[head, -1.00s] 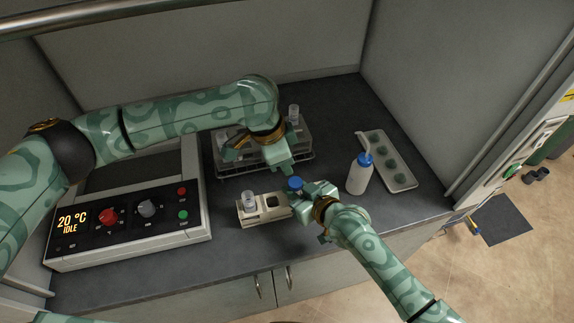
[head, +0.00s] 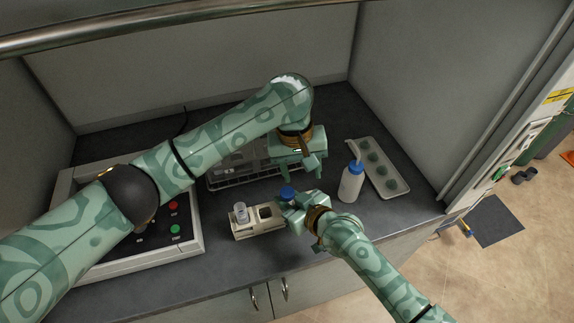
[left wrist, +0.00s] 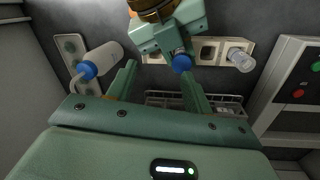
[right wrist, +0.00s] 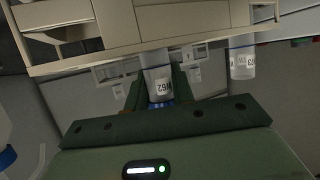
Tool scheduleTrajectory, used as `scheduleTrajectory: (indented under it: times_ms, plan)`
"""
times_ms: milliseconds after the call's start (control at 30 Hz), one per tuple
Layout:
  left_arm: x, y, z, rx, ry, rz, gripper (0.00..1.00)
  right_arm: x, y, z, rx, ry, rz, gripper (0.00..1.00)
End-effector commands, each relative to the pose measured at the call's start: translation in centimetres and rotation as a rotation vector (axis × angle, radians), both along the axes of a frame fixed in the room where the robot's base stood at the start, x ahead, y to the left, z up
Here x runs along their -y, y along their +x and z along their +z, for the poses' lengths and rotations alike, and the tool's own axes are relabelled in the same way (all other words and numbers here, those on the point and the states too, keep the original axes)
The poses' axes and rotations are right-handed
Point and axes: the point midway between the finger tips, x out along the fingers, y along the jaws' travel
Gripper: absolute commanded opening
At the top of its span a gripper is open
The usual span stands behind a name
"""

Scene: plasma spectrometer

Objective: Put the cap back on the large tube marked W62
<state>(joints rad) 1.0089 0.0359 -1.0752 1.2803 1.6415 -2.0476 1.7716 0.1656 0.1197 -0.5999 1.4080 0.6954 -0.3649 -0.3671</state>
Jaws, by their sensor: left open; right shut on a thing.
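The large tube W62 (right wrist: 158,82) stands in the light holder (head: 252,234); its label shows in the right wrist view. My right gripper (head: 285,203) is shut on this tube from the right side. A blue cap (head: 287,192) is at the top of the tube, just above the right fingers; it also shows in the left wrist view (left wrist: 181,63). I cannot tell whether it is fully seated. My left gripper (head: 300,172) is open and empty, above and behind the cap, apart from it. It also shows in the left wrist view (left wrist: 157,75).
An uncapped tube, W63 (head: 240,212), stands at the holder's left, with an empty hole beside it. A wire rack (head: 235,180) stands behind. A blue-topped wash bottle (head: 351,183) and a tray (head: 392,187) are at right. The instrument (head: 185,240) is at left.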

Motion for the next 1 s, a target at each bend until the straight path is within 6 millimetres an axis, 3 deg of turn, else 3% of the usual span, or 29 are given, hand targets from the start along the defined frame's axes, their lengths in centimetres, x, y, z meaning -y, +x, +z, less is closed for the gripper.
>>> scheduleTrajectory:
  times_ms: [133,333,767,1000]
  plan:
    - [-1.9,0.8,-0.1,-0.028,0.087,0.338,0.51,0.0,0.0,0.0,0.001,0.001,0.0,0.0]
    - [-3.1,1.1,-0.2,-0.028,0.142,0.594,0.51,0.0,0.0,0.0,0.001,0.001,0.0,0.0]
    - [-3.1,1.1,-0.3,-0.031,0.143,0.654,0.51,0.0,0.0,0.0,0.001,0.001,0.0,0.0]
    - [-3.1,1.0,-2.6,-0.035,0.144,0.653,0.51,0.0,0.0,0.0,0.001,0.001,0.0,0.0]
